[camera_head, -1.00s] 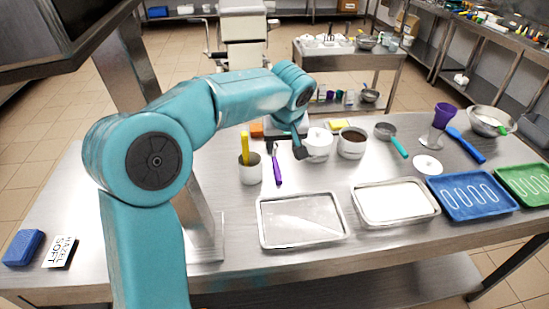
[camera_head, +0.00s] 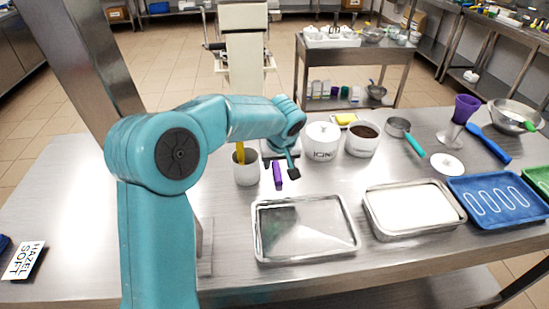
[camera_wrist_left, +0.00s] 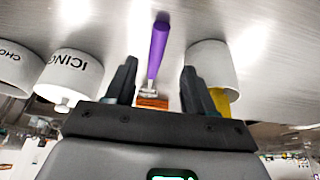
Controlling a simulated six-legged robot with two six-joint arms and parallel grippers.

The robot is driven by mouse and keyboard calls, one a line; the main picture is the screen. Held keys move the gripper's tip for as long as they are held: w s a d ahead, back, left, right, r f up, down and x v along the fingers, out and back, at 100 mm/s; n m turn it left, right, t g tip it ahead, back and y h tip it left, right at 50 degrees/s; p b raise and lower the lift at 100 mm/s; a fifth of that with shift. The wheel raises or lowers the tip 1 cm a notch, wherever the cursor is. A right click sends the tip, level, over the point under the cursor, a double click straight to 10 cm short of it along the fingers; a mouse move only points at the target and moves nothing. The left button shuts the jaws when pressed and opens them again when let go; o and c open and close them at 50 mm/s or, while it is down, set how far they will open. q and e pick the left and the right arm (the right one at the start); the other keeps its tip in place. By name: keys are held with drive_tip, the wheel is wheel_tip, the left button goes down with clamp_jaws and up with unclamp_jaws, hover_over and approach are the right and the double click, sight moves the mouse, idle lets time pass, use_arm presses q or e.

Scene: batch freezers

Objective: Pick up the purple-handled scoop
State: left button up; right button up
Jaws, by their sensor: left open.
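The purple-handled scoop (camera_head: 278,175) lies on the steel table between the white pot with a yellow handle and the lidded icing pot. In the left wrist view its purple handle (camera_wrist_left: 158,50) points up the picture, and its metal neck runs down between my fingers. My left gripper (camera_wrist_left: 157,80) is open, with one dark finger on each side of the scoop and nothing gripped. In the head view the left gripper (camera_head: 286,163) is beside the handle, and my arm hides the scoop's far end. My right gripper is not in view.
The white pot with a yellow handle (camera_head: 246,172) and the icing pot (camera_head: 323,143) stand close on either side. A brown-filled pot (camera_head: 361,141) is further right. A steel tray (camera_head: 305,255) and a white-filled tray (camera_head: 413,232) lie in front.

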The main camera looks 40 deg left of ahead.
sight(278, 173)
use_arm(q)
drive_tip(key=shift+x, duration=0.9)
drive_tip(key=shift+w+f, duration=0.15)
drive_tip(key=shift+f, duration=0.05)
drive_tip(key=shift+a+f+p, duration=0.1)
drive_tip(key=shift+f+p, duration=0.3)
drive_tip(key=shift+p, duration=0.05)
drive_tip(key=x, duration=0.4)
drive_tip(key=shift+w+a+f+p, duration=0.1)
drive_tip(key=shift+w+p, duration=0.25)
drive_tip(key=shift+p, duration=0.05)
drive_tip(key=shift+s, duration=0.3)
drive_tip(key=shift+w, duration=0.25)
drive_tip(key=c, duration=1)
drive_tip(key=shift+s, duration=0.1)
clamp_jaws()
